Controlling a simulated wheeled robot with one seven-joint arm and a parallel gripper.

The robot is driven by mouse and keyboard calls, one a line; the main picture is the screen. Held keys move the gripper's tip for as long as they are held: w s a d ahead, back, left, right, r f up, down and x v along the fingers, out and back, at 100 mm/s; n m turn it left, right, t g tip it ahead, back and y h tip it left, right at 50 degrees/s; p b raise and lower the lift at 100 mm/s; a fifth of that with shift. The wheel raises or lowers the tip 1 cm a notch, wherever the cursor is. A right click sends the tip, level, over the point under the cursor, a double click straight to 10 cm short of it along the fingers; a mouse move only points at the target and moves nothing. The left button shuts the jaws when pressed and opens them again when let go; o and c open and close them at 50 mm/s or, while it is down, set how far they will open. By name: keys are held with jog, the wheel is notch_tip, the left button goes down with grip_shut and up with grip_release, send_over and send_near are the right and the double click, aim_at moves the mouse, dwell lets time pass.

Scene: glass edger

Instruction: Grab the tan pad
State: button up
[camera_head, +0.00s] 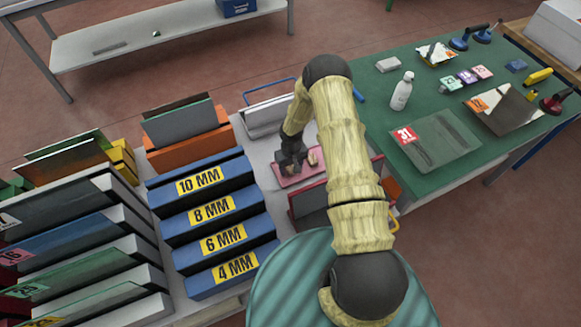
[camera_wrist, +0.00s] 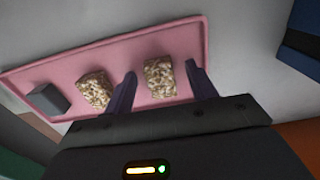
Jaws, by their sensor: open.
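A pink tray (camera_wrist: 120,56) lies on the light table under my gripper, and it also shows in the head view (camera_head: 288,182). In the wrist view it holds a dark grey block (camera_wrist: 48,99) at the left and two speckled tan pads, a middle one (camera_wrist: 94,90) and a right one (camera_wrist: 159,77). My gripper (camera_wrist: 161,69) is open, with its fingers on either side of the right tan pad. The middle pad lies just outside the left finger. I cannot tell whether the fingers touch the right pad. In the head view my gripper (camera_head: 291,160) partly hides the tray.
Blue racks marked by thickness (camera_head: 215,209) stand left of the tray, with an orange rack (camera_head: 188,150) behind them. A red-framed item (camera_head: 309,201) is close in front. A green-topped table (camera_head: 440,100) with a white bottle (camera_head: 402,92) is at the right.

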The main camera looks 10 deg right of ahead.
aim_at(291, 168)
dwell(0.5)
jog(key=c, duration=1)
jog(key=shift+c, duration=0.2)
notch_tip(291, 168, up, 10)
jog(key=b, duration=0.2)
